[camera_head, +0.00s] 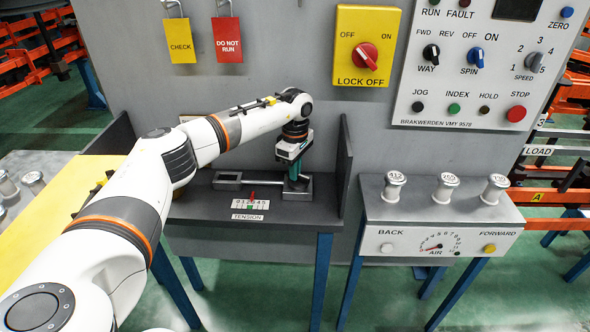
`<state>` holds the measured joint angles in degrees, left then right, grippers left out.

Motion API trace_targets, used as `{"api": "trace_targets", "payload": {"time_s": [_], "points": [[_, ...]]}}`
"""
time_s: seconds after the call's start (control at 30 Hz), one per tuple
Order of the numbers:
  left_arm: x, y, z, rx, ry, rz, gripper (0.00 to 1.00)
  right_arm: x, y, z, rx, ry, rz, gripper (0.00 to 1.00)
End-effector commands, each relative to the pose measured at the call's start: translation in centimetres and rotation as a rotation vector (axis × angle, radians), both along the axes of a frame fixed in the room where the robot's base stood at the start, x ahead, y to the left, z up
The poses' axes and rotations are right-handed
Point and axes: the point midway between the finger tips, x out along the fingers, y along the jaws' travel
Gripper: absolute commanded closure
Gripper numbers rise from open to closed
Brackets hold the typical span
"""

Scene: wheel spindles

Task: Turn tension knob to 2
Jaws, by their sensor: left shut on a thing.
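The tension scale (250,204) is a small white plate with digits on the grey bench, above a TENSION label (247,217). A red pointer (252,194) stands near the middle of the scale; the exact digit is too small to tell. Behind it lies a metal slide (240,181) with a rod running right to a grey block (305,187). My left gripper (294,174) points down over this block and is shut on the tension knob there. The knob is mostly hidden by the fingers. My right gripper is not in view.
The bench has dark upright side walls, the right one (343,165) close to my gripper. A second bench at the right bears several labelled weights, one at its left (394,186). A control panel (480,60) and yellow lock-off switch (366,50) are on the wall behind.

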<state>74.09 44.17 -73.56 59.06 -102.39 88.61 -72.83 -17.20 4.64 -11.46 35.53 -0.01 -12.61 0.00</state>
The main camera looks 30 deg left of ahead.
Motion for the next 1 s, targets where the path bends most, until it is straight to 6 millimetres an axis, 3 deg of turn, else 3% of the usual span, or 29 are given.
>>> {"api": "trace_targets", "payload": {"time_s": [0.17, 0.2, 0.33, 0.67, 0.77, 1.0], "points": [[0.1, 0.0, 0.2, -0.002, -0.005, 0.002, 1.00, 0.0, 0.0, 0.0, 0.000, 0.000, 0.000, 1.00], [0.1, 0.0, 0.2, -0.002, -0.005, 0.002, 0.86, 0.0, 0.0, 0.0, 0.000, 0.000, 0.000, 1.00], [0.1, 0.0, 0.1, -0.001, -0.004, 0.002, 0.67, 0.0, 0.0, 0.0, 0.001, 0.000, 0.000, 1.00], [0.1, 0.0, 0.4, -0.001, -0.002, 0.002, 0.67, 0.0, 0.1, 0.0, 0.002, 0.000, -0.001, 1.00], [0.1, 0.0, 1.5, -0.001, -0.004, 0.002, 0.67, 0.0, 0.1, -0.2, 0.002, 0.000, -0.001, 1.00], [0.1, 0.0, 6.5, -0.002, -0.007, 0.002, 0.67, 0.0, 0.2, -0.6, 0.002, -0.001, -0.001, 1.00]]}}
